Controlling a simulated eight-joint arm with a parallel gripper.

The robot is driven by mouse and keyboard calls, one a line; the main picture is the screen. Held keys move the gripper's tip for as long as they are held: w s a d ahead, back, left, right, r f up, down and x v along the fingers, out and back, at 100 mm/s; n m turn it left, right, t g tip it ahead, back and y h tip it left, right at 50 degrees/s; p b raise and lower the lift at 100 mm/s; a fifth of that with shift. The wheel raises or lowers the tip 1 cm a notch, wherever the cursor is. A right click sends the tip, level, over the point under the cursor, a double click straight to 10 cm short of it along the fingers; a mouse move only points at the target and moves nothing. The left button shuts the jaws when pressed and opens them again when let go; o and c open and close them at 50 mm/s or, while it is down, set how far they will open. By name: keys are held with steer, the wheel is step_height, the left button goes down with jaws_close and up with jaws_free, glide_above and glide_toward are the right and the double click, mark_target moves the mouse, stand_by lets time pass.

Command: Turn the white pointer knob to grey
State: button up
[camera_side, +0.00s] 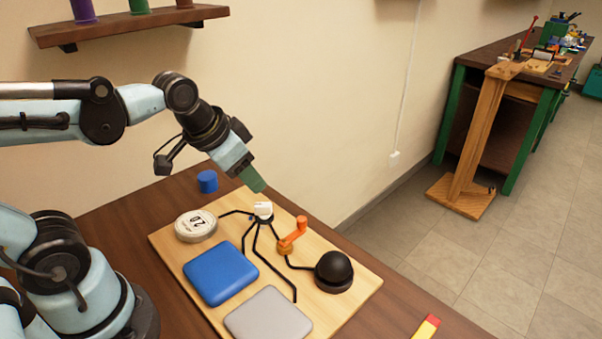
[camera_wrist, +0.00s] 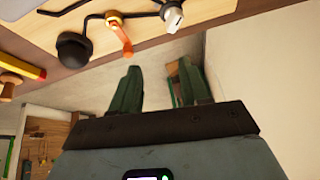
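The white pointer knob (camera_side: 263,210) stands on the light wooden board (camera_side: 338,290), at the hub of several black lines; it also shows at the top of the wrist view (camera_wrist: 171,15). Which way its pointer faces is too small to tell. A grey pad (camera_side: 268,316) lies at the board's near edge, and a black line runs from the knob's area toward it. My gripper (camera_side: 253,181) is tilted down, just above and slightly left of the knob, apart from it. In the wrist view its two green fingers (camera_wrist: 158,76) are spread, with nothing between them.
A blue pad (camera_side: 221,274), a round white dial (camera_side: 196,225), an orange lever (camera_side: 293,236) and a black dome (camera_side: 334,270) surround the knob on the board. A blue cylinder (camera_side: 207,181) stands behind. A red-and-yellow bar (camera_side: 427,326) lies right of the board.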

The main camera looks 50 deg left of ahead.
mark_target(263, 204)
steer(key=w+a+r+m+g, duration=0.1)
steer(key=w+a+m+g, duration=0.2)
steer(key=w+m+g, duration=0.3)
steer(key=f, duration=1.2)
steer(key=shift+s+a, duration=0.15)
steer(key=shift+s, duration=0.1)
jaws_close()
